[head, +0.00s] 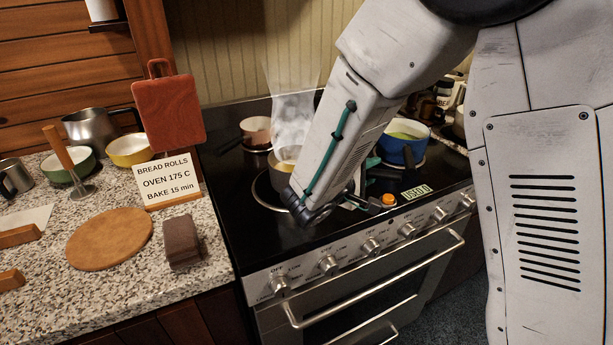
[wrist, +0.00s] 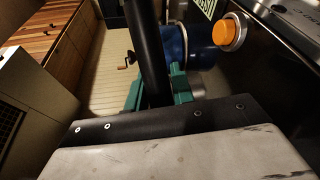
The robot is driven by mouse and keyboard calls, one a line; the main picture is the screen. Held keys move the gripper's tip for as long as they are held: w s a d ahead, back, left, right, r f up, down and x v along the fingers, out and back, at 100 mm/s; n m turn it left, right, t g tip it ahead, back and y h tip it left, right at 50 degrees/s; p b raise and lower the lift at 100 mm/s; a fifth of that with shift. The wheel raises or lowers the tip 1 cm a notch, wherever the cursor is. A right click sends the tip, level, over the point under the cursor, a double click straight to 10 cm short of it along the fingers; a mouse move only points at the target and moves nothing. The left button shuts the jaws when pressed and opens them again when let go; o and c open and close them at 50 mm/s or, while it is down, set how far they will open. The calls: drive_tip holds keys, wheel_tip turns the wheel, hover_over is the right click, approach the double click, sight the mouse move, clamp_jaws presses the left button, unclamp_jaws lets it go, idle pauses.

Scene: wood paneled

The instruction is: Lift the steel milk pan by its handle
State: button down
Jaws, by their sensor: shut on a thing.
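The steel milk pan (head: 284,168) is on the left front part of the black stove top in the head view, with pale steam rising from it. My forearm hides its right side and its handle there. My gripper (head: 360,188) is low over the front of the stove, partly hidden behind my arm. In the wrist view, the teal fingers of my gripper (wrist: 160,90) are shut on a long black bar, which looks like the pan's handle (wrist: 150,45). The pan's body is not seen in the wrist view. I cannot tell whether the pan touches the stove.
A blue pot (head: 394,152) stands right of my gripper, close behind it. A small brown pan (head: 256,131) stands behind. A recipe card (head: 168,180) stands on the left counter.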

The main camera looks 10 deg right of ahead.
drive_tip(key=shift+r, duration=2.1)
